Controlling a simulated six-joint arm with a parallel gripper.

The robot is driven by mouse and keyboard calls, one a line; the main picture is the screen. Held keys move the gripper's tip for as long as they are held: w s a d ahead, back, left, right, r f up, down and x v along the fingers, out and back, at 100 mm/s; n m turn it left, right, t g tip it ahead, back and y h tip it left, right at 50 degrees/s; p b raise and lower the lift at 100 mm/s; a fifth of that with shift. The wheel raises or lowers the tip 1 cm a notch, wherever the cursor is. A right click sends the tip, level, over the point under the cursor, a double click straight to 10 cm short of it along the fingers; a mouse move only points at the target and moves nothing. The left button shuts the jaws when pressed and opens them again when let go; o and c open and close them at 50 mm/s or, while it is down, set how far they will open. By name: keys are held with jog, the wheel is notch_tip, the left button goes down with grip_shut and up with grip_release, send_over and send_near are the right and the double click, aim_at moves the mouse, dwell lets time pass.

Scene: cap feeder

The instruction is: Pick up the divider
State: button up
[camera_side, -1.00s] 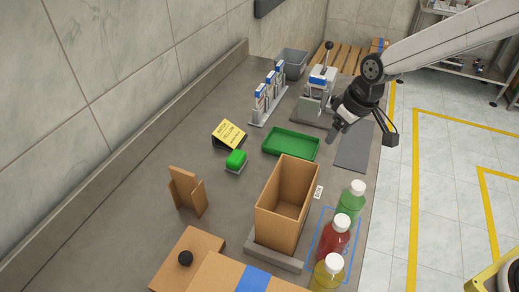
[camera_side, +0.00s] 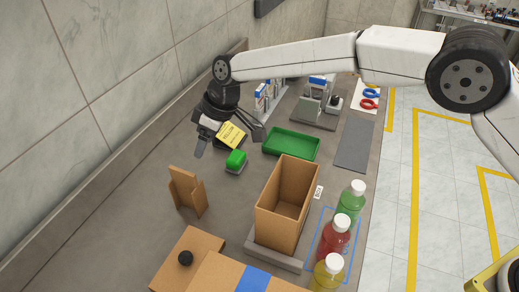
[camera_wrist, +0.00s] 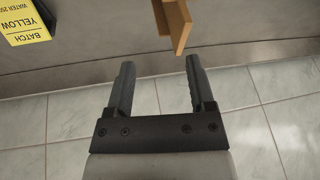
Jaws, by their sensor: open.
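The divider (camera_side: 188,192) is a brown cardboard piece of crossed panels. It stands upright on the grey table at the left in the side view. In the wrist view its edge (camera_wrist: 176,22) shows at the top, beyond my fingertips. My gripper (camera_side: 228,143) hangs above the table, behind the divider and apart from it, near the yellow batch sign. In the wrist view my gripper (camera_wrist: 160,75) has its two fingers spread with nothing between them.
The wall is at the left.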

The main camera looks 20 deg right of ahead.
aim_at(182, 170)
jog(key=shift+s+a+f+n, duration=0.1)
jog(key=shift+s+a+n, duration=0.15)
jog(key=shift+a, duration=0.65)
jog(key=shift+s+a+f+n, duration=0.1)
jog(key=shift+a+n, duration=0.15)
jog(key=shift+a, duration=0.6)
jog(key=shift+x, duration=1.25)
jog(key=shift+a+f, duration=0.1)
jog(key=shift+f, duration=0.05)
jog(key=shift+x, duration=2.45)
grip_shut()
jog(key=shift+f, duration=0.15)
